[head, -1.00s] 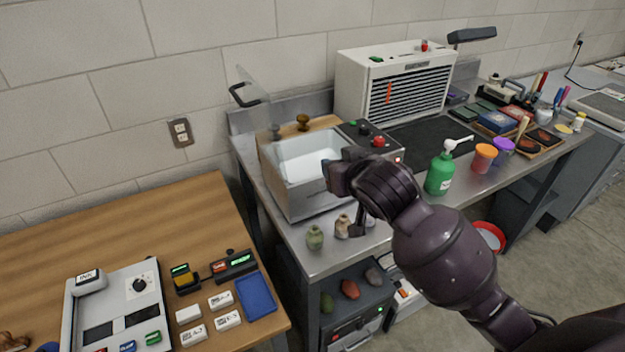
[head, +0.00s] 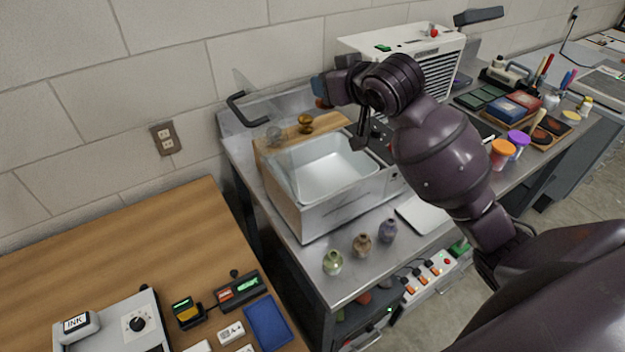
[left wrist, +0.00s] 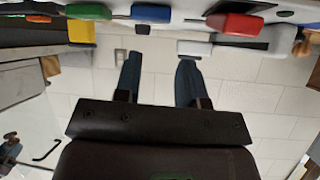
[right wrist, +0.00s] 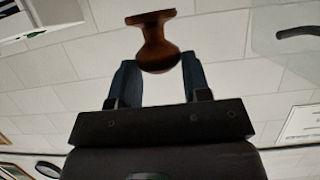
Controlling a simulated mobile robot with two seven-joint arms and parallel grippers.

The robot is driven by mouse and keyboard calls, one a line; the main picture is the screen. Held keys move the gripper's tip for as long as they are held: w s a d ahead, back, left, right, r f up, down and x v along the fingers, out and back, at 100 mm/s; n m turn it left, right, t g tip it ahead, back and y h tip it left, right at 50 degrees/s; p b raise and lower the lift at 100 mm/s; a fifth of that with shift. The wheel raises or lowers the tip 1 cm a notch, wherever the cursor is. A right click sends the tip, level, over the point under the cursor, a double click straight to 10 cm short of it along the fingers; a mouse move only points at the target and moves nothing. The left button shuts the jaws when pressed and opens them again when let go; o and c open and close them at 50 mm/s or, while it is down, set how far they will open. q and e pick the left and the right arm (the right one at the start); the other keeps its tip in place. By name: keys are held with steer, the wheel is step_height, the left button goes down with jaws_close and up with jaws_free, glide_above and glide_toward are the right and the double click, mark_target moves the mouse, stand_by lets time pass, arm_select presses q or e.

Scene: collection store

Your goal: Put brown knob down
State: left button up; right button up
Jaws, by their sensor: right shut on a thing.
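The brown knob (right wrist: 157,45), with a wide flat end and a rounded end, sits between the fingers of my right gripper (right wrist: 160,78) in the right wrist view. In the head view my right gripper (head: 320,92) is raised behind and above the basin, near the wooden board (head: 325,125); only a small orange-brown patch shows at its fingertips. Another brown, brassy knob (head: 306,122) stands on that board, beside a clear knob (head: 274,134). My left gripper (left wrist: 157,75) is open and empty in the left wrist view and is outside the head view.
Small vases (head: 361,244) line the steel bench's front. A white louvered unit (head: 432,70) stands right. A wooden table (head: 110,255) is at left.

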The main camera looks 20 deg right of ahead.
arm_select(q)
steer(key=shift+f, duration=0.1)
arm_select(e)
steer(key=shift+w+f, duration=0.15)
steer(key=shift+w, duration=0.05)
arm_select(q)
steer(key=shift+s, duration=0.3)
arm_select(e)
step_height(320, 180, down, 20)
steer(key=shift+r, duration=0.2)
steer(key=shift+f, duration=0.6)
steer(key=o, duration=1)
steer(key=shift+s, duration=0.1)
steer(key=shift+o, duration=0.2)
arm_select(q)
steer(key=shift+w, duration=0.25)
arm_select(e)
steer(key=v, duration=1.2)
steer(key=shift+r, duration=0.5)
arm_select(q)
steer(key=shift+s+f, duration=0.1)
steer(key=shift+f, duration=0.1)
